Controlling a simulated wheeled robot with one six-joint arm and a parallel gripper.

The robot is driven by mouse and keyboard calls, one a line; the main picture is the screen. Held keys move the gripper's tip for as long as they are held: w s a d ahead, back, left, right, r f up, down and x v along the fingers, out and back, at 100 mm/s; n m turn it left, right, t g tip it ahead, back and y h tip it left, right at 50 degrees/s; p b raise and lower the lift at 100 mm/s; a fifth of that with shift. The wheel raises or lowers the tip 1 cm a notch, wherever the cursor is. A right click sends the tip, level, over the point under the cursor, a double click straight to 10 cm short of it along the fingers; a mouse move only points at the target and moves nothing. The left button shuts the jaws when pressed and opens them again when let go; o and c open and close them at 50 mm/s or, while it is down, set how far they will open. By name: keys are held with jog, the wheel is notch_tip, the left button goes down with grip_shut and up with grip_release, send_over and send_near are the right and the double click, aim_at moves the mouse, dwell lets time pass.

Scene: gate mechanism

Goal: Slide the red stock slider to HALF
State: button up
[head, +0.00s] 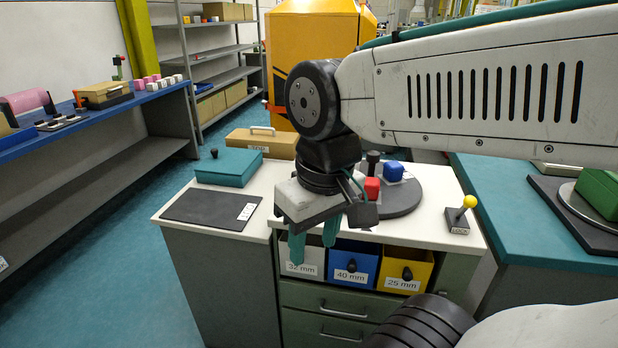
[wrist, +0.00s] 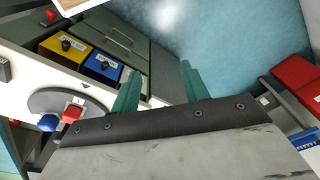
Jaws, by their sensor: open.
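I cannot make out for sure a red slider or a HALF mark. In the wrist view a large red block (wrist: 299,76) shows at the right edge, beside a grey part with a small white label. It is cut off by the frame, and I cannot tell whether it is the slider. My gripper (head: 314,240) has two teal fingers spread apart with nothing between them. It hangs over the front edge of the white counter, in front of the drawers. In the wrist view its fingers (wrist: 160,78) point over the blue-green floor.
The white counter (head: 262,200) bears a dark turntable (head: 405,203) with a red block (head: 372,188) and a blue block (head: 393,171), a teal box (head: 228,167), and a yellow-knobbed lever (head: 461,213). Bins labelled 32, 40 and 25 mm sit below. Floor (head: 130,260) is clear at left.

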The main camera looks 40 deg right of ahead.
jog(key=w+f+m+t+y, duration=0.15)
jog(key=w+m+y, duration=0.25)
jog(key=w+m, duration=0.4)
jog(key=w+f+m+t+y, duration=0.1)
jog(key=w+f+m+y, duration=0.25)
jog(key=w+m, duration=0.4)
jog(key=w+d+f+m+t+h, duration=0.1)
jog(key=w+d+f+m+t, duration=0.2)
jog(key=d, duration=0.4)
jog(key=w+d+f+m+t, duration=0.2)
jog(key=w+d+f+m, duration=0.1)
jog(key=w+d+m, duration=0.3)
jog(key=w+d+f+m+t+h, duration=0.1)
jog(key=w+d+f+m+t, duration=0.2)
jog(key=d+m, duration=0.3)
jog(key=shift+w+d+f+t+h, duration=0.1)
jog(key=shift+w+d, duration=0.15)
jog(key=shift+d, duration=0.35)
jog(key=shift+w+d+f+t+h, duration=0.1)
jog(key=shift+w+d+t+h, duration=0.1)
jog(key=shift+d, duration=0.4)
jog(key=shift+w+d+f+t+h, duration=0.1)
jog(key=shift+w+d, duration=0.15)
jog(key=shift+d, duration=0.35)
jog(key=shift+w+d+f+m, duration=0.15)
jog(key=shift+d+m, duration=0.05)
jog(key=shift+m, duration=0.15)
jog(key=x, duration=0.7)
jog(key=shift+w+a, duration=0.1)
jog(key=shift+w, duration=0.1)
